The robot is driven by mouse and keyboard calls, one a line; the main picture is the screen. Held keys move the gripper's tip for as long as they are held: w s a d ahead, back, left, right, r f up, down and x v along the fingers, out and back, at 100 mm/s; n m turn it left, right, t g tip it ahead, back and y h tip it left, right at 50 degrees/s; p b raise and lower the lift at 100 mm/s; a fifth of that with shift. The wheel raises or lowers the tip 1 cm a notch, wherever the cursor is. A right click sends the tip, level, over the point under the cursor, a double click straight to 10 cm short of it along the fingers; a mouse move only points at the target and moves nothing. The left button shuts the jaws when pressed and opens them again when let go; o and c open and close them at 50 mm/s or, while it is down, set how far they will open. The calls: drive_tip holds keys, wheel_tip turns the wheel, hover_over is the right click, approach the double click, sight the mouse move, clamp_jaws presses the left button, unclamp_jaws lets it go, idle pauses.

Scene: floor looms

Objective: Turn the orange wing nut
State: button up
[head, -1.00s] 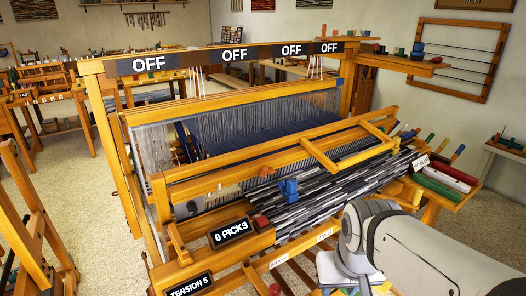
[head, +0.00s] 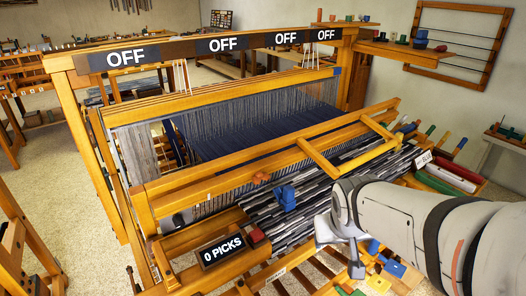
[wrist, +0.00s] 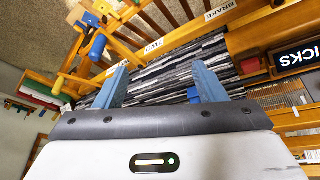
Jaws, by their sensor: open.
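A small orange-red piece (head: 260,177), perhaps the orange wing nut, sits at the front beam of the loom, behind the striped grey-black cloth (head: 300,203). It is too small to tell its wings. My gripper (wrist: 160,67) is open and empty, with its two blue fingers apart over the striped cloth in the wrist view. In the head view my gripper (head: 340,245) hangs in front of the cloth, to the right of and nearer than the orange-red piece. I cannot tell the wing nut for certain in the wrist view.
A blue block-like piece (head: 286,198) stands over the cloth and a dark red one (head: 255,237) sits at its left end. A "0 PICKS" sign (head: 222,249) is at the lower left. Wooden bars with colored pieces (head: 378,283) lie below my arm. Open floor shows at left.

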drive_tip(key=shift+o, duration=1.4)
drive_tip(key=w+n+t+p, duration=0.1)
drive_tip(key=w+t+p, duration=0.1)
drive_tip(key=w, duration=0.7)
drive_tip(key=shift+w+r+t, duration=0.15)
drive_tip(key=shift+r+t, duration=0.1)
drive_tip(key=shift+t, duration=0.15)
drive_tip(key=w, duration=0.2)
drive_tip(key=w+a+n+t+y+p, duration=0.1)
drive_tip(key=w, duration=0.1)
drive_tip(key=w+a+n+t, duration=0.1)
drive_tip(key=w, duration=0.1)
drive_tip(key=shift+w+a+y+p, duration=0.1)
drive_tip(key=shift+w+y+p, duration=0.25)
drive_tip(key=shift+w+y, duration=0.05)
drive_tip(key=n+t+y+p, duration=0.2)
drive_tip(key=n+y+p, duration=0.1)
drive_tip(key=y, duration=0.4)
approach(262, 177)
drive_tip(key=x, duration=0.7)
drive_tip(key=shift+a+f+p, duration=0.1)
drive_tip(key=shift+a+p, duration=0.1)
drive_tip(key=shift+p, duration=0.15)
